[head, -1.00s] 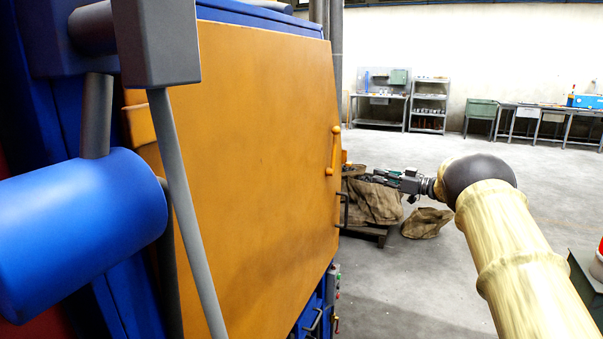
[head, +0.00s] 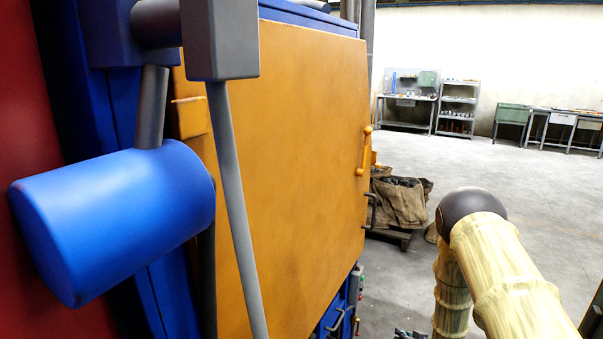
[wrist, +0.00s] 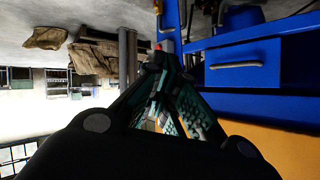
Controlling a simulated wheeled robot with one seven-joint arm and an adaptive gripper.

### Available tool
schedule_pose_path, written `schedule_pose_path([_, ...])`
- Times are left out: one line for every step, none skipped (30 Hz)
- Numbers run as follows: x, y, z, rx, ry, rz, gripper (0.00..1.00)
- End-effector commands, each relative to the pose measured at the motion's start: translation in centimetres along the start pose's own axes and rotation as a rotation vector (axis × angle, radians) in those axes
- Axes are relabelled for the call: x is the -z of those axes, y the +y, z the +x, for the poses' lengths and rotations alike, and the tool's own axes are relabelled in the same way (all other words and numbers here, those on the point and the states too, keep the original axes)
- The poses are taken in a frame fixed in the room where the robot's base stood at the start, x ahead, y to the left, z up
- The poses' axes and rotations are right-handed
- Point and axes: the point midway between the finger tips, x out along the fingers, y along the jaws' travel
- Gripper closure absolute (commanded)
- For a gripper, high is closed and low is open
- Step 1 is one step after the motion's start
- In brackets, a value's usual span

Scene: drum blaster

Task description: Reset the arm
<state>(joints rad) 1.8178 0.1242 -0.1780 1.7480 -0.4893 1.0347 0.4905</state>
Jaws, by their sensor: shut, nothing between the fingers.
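My gripper (wrist: 160,70) shows in the wrist view with its dark and teal fingers closed together at the tips and nothing between them. In the head view only a small part of my gripper (head: 408,334) shows at the bottom edge, low beside the machine. My arm, in a yellowish cover with a dark joint, bends downward at the right of the head view. The drum blaster's orange door (head: 290,160) is shut and fills the middle of the head view. Its orange handle (head: 366,150) is on the door's right edge, apart from my gripper.
A blue cylinder (head: 115,220) and a grey rod (head: 236,210) stand close at the left. Sacks (head: 402,202) lie on a low pallet beyond the door. Benches and a shelf (head: 458,108) line the far wall. Open floor (head: 530,200) lies at the right.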

Motion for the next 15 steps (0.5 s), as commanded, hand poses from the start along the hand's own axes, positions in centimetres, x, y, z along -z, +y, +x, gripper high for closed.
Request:
schedule_pose_path([-2.9,-0.4,-1.2,-0.025,-0.049,0.01,1.0])
schedule_pose_path([-4.4,-0.7,-2.0,-0.041,-0.076,0.013,1.0])
schedule_pose_path([-6.4,-1.1,-3.0,-0.061,-0.115,0.016,1.0])
schedule_pose_path([-7.9,-1.3,-3.9,-0.076,-0.143,0.018,1.0])
schedule_pose_path([-9.4,-1.6,-4.8,-0.09,-0.173,0.019,1.0])
schedule_pose_path([-11.3,-2.1,-6.0,-0.108,-0.212,0.021,1.0])
schedule_pose_path([-12.6,-2.4,-7.0,-0.122,-0.241,0.022,1.0])
schedule_pose_path([-14.0,-2.7,-8.0,-0.134,-0.272,0.023,1.0])
schedule_pose_path([-15.8,-3.1,-9.4,-0.15,-0.312,0.024,1.0])
schedule_pose_path([-17.1,-3.4,-10.5,-0.161,-0.344,0.024,1.0])
schedule_pose_path([-18.4,-3.8,-11.6,-0.172,-0.375,0.024,1.0])
schedule_pose_path([-20.0,-4.3,-13.2,-0.185,-0.416,0.023,1.0])
schedule_pose_path([-21.2,-4.7,-14.4,-0.196,-0.449,0.023,1.0])
schedule_pose_path([-22.4,-5.1,-15.7,-0.205,-0.481,0.02,1.0])
schedule_pose_path([-23.9,-5.6,-17.4,-0.216,-0.524,0.019,1.0])
